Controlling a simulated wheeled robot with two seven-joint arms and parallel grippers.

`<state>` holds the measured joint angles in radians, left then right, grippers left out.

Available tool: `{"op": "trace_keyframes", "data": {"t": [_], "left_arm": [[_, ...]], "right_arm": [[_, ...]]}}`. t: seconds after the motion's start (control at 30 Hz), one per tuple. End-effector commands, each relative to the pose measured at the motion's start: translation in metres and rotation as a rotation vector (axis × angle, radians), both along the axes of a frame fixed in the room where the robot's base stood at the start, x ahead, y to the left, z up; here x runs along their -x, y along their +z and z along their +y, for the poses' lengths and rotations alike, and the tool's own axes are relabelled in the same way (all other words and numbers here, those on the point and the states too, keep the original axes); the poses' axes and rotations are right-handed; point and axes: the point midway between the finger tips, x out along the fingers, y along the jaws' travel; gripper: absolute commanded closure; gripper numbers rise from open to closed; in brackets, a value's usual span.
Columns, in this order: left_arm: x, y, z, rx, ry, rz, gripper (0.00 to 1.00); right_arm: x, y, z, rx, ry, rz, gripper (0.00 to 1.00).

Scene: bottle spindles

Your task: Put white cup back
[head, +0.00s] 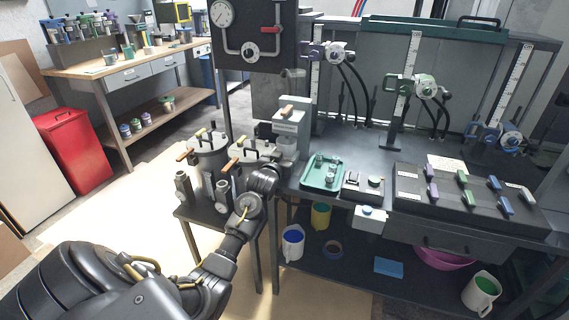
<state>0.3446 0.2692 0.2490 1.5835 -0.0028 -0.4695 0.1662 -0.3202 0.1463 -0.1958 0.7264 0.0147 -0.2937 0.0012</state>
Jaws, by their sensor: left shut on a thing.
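My left arm comes in from the lower left. Its gripper (277,165) is shut at the front of a grey dispenser-like machine (291,112), and my own wrist hides most of the fingers. A small pale cup-like thing, likely the white cup (287,147), shows just past the fingers under the machine's head. The contact itself is hard to see. Two other white mugs are on the lower shelf: one with a blue inside (293,246) stands at the left, and one with a green inside (482,292) is at the right. My right gripper is out of view.
Metal pots (208,150) with wooden handles stand on a small side table left of my gripper. A green tray (322,174) and a panel of coloured switches (465,195) lie on the workbench. The lower shelf (345,272) also holds a yellow cup (320,215) and a pink bowl (442,259).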

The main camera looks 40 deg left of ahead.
Motion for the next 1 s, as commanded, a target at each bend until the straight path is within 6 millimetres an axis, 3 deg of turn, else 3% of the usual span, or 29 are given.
{"op": "trace_keyframes", "data": {"t": [0.13,0.4,0.8,0.83,1.0], "left_arm": [[-0.001,-0.003,0.000,-0.001,0.000,0.001,0.60],[0.000,-0.034,0.000,-0.001,0.000,0.000,0.60],[0.000,-0.039,0.000,-0.001,0.000,-0.001,0.60],[0.000,-0.038,0.000,-0.001,0.000,-0.001,0.33],[0.000,-0.038,0.000,-0.001,0.000,-0.001,0.14]], "right_arm": [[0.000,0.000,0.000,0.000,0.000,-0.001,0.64],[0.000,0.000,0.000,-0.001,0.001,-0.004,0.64],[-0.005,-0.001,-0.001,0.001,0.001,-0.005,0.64],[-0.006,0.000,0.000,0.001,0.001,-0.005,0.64],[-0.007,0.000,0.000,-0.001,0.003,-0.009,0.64]]}}
